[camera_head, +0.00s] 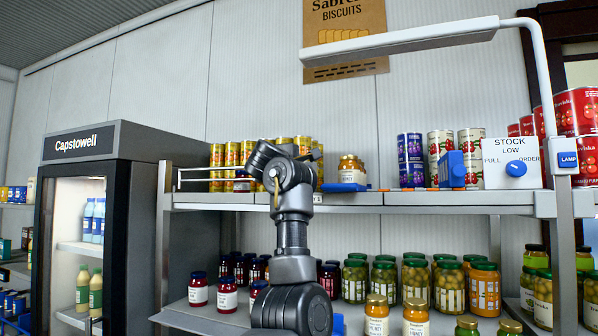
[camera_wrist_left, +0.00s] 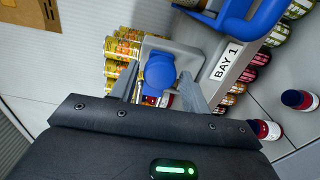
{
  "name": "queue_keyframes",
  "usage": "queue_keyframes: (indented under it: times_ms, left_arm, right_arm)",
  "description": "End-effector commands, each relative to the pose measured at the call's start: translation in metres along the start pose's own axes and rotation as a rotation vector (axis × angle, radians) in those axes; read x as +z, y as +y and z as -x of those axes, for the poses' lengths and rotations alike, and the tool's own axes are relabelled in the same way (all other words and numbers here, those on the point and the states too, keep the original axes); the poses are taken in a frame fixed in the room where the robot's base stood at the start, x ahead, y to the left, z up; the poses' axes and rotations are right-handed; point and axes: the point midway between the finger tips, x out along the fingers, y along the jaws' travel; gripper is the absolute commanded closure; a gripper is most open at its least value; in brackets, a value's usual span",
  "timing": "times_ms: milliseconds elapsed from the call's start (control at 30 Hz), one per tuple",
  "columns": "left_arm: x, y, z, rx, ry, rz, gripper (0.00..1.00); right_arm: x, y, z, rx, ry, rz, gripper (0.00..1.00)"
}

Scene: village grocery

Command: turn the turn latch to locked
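In the left wrist view a blue turn knob (camera_wrist_left: 162,72), which looks like the turn latch, sits on a pale grey plate (camera_wrist_left: 188,56) at the shelf end. My left gripper (camera_wrist_left: 160,84) is open, with one finger on each side of the knob. I cannot tell whether the fingers touch it. A brass-coloured piece shows beside the knob. In the head view my left arm reaches up to the upper shelf and hides the latch and fingertips. Any lock marking is hidden. My right gripper is in neither view.
The upper shelf (camera_head: 400,198) holds yellow cans, a honey jar (camera_head: 351,170) and a blue handle (camera_head: 346,187). A white stock dial box (camera_head: 513,164) stands right. Jars fill the lower shelf. A fridge (camera_head: 120,200) stands left. A "BAY 1" label (camera_wrist_left: 225,62) is near the knob.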

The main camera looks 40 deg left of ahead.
Motion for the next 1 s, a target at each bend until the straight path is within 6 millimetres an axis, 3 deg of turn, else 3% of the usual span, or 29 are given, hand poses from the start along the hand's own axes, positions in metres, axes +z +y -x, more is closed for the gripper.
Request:
queue_keyframes:
  times_ms: [433,800,1000]
  left_arm:
    - [-0.001,-0.002,0.009,0.003,0.003,-0.003,0.46]
    - [-0.003,-0.005,0.074,0.006,0.005,-0.004,0.46]
    - [-0.002,-0.003,0.099,0.004,0.001,-0.002,0.46]
  right_arm:
    - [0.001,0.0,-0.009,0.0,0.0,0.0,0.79]
    - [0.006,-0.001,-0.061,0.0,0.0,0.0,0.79]
    - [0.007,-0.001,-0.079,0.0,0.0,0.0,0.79]
